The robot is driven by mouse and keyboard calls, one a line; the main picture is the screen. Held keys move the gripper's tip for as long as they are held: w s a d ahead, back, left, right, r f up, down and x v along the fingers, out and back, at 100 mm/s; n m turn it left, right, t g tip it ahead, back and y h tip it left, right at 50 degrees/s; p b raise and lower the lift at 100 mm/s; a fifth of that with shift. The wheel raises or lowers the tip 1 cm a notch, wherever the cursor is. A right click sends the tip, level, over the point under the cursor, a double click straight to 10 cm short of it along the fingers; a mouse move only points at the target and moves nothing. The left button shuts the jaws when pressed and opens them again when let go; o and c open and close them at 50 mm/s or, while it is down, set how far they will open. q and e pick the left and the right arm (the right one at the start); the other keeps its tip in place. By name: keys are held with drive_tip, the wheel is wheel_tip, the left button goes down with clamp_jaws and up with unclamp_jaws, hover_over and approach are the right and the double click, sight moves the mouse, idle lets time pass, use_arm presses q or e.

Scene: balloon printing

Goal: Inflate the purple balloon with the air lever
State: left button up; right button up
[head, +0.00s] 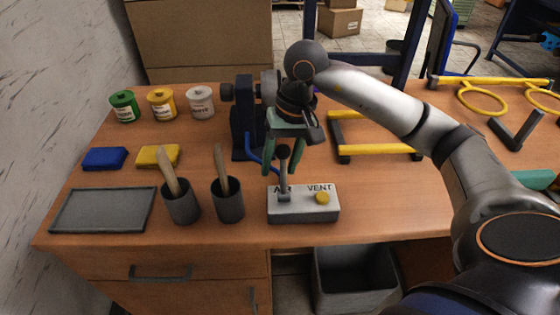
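The air box (303,214) stands near the table's front edge, with labels on top, one reading VENT. Its lever with a dark ball knob (283,152) stands up on the left part, beside a yellow button (322,198). My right gripper (284,165) points down over the lever, its green fingers apart on either side of the knob. I cannot tell whether they touch it. A small purple patch (316,90), perhaps the purple balloon, shows behind my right wrist; the rest is hidden. My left gripper is out of view.
A dark stand (243,120) with a blue tube is behind the gripper. Two dark cups (180,202) with sticks stand left of the box. Ink jars (162,104), coloured pads (104,158) and a grey tray (102,210) are farther left. A yellow-edged frame (375,150) is right.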

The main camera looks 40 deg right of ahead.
clamp_jaws()
idle(1.1)
